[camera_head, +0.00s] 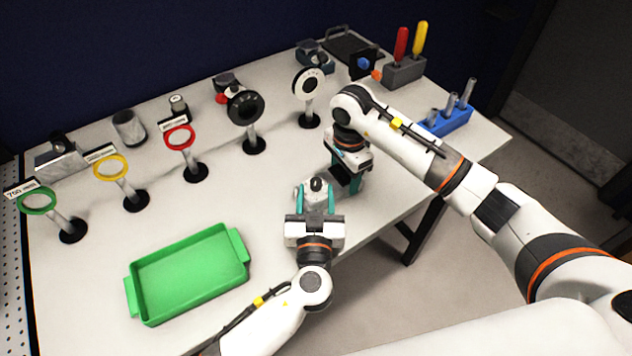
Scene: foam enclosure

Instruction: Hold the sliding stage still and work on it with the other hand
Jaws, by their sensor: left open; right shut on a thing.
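A small grey-white block with a dark round top (317,186) sits on the table near its front edge; it may be the sliding stage, but my gripper partly covers it. My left gripper (316,196) is open, its teal fingers on either side of this block; contact cannot be told. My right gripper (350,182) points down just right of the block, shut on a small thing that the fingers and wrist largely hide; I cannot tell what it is.
A green tray (143,307) lies at the front left. Ring and disc posts, including a red ring (180,138) and a black disc (245,108), stand across the table. A blue holder (446,122) and a grey holder with screwdrivers (404,73) stand at the right.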

